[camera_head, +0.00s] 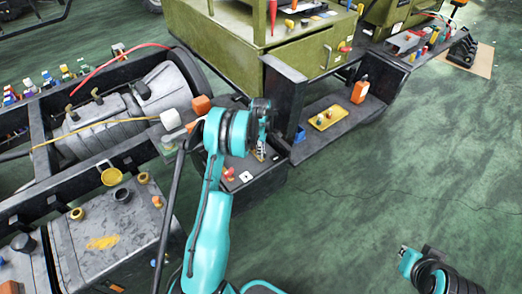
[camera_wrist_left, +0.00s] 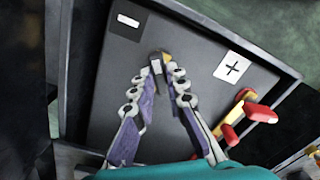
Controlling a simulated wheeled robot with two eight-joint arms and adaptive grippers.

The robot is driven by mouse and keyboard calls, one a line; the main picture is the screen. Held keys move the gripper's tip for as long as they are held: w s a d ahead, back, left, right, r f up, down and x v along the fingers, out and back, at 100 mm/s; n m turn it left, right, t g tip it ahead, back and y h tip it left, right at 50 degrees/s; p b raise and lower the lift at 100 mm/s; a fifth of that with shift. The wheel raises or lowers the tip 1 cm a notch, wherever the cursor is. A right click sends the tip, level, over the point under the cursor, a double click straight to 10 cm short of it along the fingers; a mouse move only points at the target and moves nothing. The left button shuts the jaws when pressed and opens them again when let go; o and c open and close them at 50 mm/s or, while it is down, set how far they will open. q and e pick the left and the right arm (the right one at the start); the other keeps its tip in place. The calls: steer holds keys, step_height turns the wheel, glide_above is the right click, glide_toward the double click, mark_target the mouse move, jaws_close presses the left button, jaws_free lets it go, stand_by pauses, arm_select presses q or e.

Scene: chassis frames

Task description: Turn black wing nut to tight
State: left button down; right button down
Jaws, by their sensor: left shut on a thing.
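The black wing nut (camera_wrist_left: 156,60) shows small between my fingertips in the left wrist view, over a dark panel (camera_wrist_left: 105,95). My left gripper (camera_wrist_left: 160,68) is shut on it, its two fingers slanting in to meet there. Much of the nut is hidden by the fingertips. In the head view my left gripper (camera_head: 262,150) points down at the dark box beside the chassis frame, and the nut cannot be made out there. My right gripper (camera_head: 406,254) is at the lower right, away from the chassis; its jaws are too small to judge.
A minus label (camera_wrist_left: 128,20) and a plus label (camera_wrist_left: 232,68) are on the panel. A red and yellow part (camera_wrist_left: 245,112) stands right of my fingers. A yellow tray (camera_head: 327,117) and an orange bottle (camera_head: 360,90) stand on the step.

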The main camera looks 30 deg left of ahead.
arm_select(q)
steer(key=shift+m, duration=0.3)
steer(key=m, duration=0.5)
steer(key=shift+m, duration=0.3)
steer(key=m, duration=0.5)
steer(key=shift+b, duration=0.3)
steer(key=m, duration=1.1)
steer(key=shift+m, duration=0.3)
steer(key=c, duration=1.5)
jaws_free()
steer(key=shift+c, duration=0.2)
